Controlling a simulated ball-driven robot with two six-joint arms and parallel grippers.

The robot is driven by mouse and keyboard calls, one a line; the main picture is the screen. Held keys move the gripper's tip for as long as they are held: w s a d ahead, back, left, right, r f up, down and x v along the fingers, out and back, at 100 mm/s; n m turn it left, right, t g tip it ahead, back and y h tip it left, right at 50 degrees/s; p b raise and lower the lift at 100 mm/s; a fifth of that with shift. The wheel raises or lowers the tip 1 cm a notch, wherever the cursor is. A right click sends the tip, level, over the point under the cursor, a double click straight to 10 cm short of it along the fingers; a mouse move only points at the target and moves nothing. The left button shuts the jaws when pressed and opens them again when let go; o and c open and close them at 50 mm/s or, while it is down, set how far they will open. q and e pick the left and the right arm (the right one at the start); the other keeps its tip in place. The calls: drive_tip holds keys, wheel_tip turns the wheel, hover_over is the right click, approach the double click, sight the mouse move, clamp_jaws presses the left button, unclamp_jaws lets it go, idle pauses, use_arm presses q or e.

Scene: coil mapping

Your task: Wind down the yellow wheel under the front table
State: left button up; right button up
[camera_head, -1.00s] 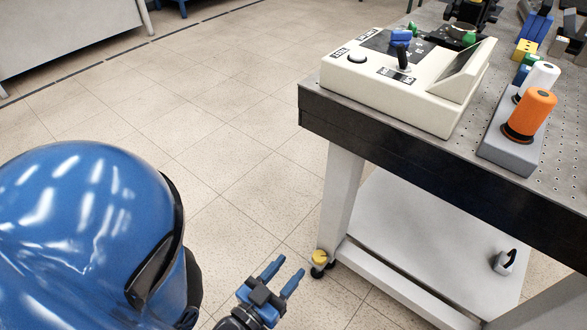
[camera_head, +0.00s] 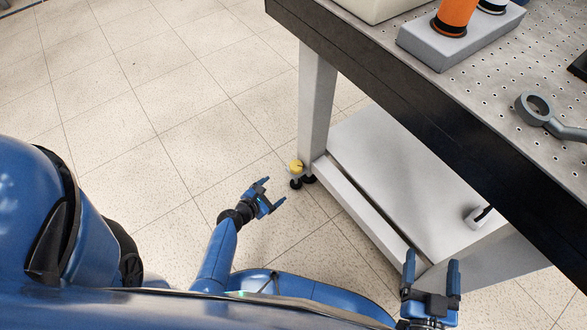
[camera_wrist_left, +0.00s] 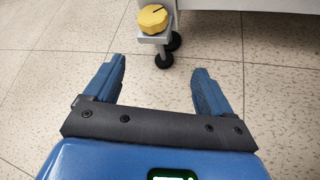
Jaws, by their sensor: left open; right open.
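The yellow wheel (camera_head: 296,166) is a small knob near the floor at the foot of the front table's (camera_head: 381,105) near-left leg, with black feet below it. In the left wrist view the ridged yellow wheel (camera_wrist_left: 153,18) sits on a grey bracket, ahead of and above the gap between the fingers. My left gripper (camera_head: 273,194) is open and empty, short of the wheel and apart from it, near floor height. Its two blue fingers also show in the left wrist view (camera_wrist_left: 158,88). My right gripper (camera_head: 432,272) is open and empty, beside the table's lower frame at the front right.
The table's white leg (camera_head: 317,98) rises right behind the wheel. A low white shelf (camera_head: 395,170) carries a small white object with a black handle (camera_head: 480,216). A grey block with an orange spool (camera_head: 455,17) stands on top. Tiled floor left of the leg is clear.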

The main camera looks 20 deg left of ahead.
sight(294, 167)
use_arm(q)
drive_tip(key=w+d+f+n+b, duration=0.1)
drive_tip(key=w+b, duration=0.1)
drive_tip(key=w, duration=0.2)
drive_tip(key=w+d+f+n+h+b, duration=0.1)
drive_tip(key=w+b, duration=0.1)
drive_tip(key=w, duration=0.2)
drive_tip(key=w+d+f+n+b, duration=0.1)
drive_tip(key=w+b, duration=0.1)
drive_tip(key=w, duration=0.2)
drive_tip(key=shift+w+d+f+n+t+h, duration=0.15)
drive_tip(key=shift+d+n+t+h, duration=0.15)
drive_tip(key=shift+t, duration=0.1)
drive_tip(key=shift+w+d+f+b, duration=0.1)
drive_tip(key=shift+w+d+b, duration=0.1)
drive_tip(key=shift+w+b, duration=0.2)
drive_tip(key=shift+c, duration=0.2)
